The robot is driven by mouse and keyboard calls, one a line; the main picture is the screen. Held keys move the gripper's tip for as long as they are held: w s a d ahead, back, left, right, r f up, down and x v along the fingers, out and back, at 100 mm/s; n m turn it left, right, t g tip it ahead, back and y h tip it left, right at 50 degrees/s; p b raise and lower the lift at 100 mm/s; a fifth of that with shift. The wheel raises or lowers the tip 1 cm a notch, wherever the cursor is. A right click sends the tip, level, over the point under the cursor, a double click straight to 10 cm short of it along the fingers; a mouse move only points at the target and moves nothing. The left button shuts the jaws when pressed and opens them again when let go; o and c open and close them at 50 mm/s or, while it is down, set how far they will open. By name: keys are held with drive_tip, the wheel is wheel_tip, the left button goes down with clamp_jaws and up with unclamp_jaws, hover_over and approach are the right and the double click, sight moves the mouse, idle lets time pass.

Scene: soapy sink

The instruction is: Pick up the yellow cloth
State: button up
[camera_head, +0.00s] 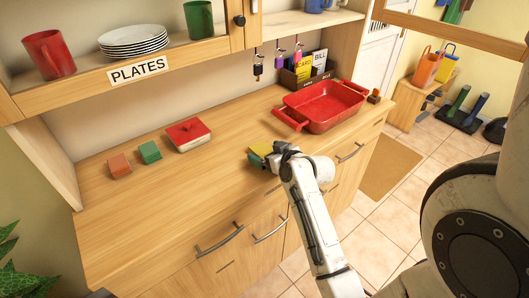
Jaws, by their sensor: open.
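A small yellow cloth (262,148) lies on the wooden counter near its middle, with a green item (257,160) showing at its left and lower side. My gripper (272,158) is right at the yellow cloth, reaching in from the lower right. The wrist and fingers cover part of the cloth. My gripper is open, and whether the fingers touch the cloth is too small to tell.
A red tray (322,124) stands right of my gripper. A red-lidded dish (188,135), a green block (149,152) and an orange block (119,165) stand on the left. A shelf (170,66) with plates (133,39) overhangs the back. The counter's front is clear.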

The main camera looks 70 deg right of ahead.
drive_tip(key=shift+c, duration=0.4)
drive_tip(key=c, duration=1)
drive_tip(key=shift+r, duration=0.1)
wheel_tip(320, 180, up, 2)
drive_tip(key=shift+r+b, duration=0.2)
drive_tip(key=shift+b, duration=0.1)
drive_tip(key=s+d+r, duration=0.2)
drive_tip(key=s+r, duration=0.1)
drive_tip(key=s+d+r+b, duration=0.1)
drive_tip(key=s+d+r, duration=0.2)
drive_tip(key=s+r, duration=0.1)
drive_tip(key=s+d+r, duration=0.3)
drive_tip(key=s, duration=0.1)
drive_tip(key=shift+s+d+r+b, duration=0.1)
drive_tip(key=shift+d+r+b, duration=0.1)
drive_tip(key=shift+b, duration=0.1)
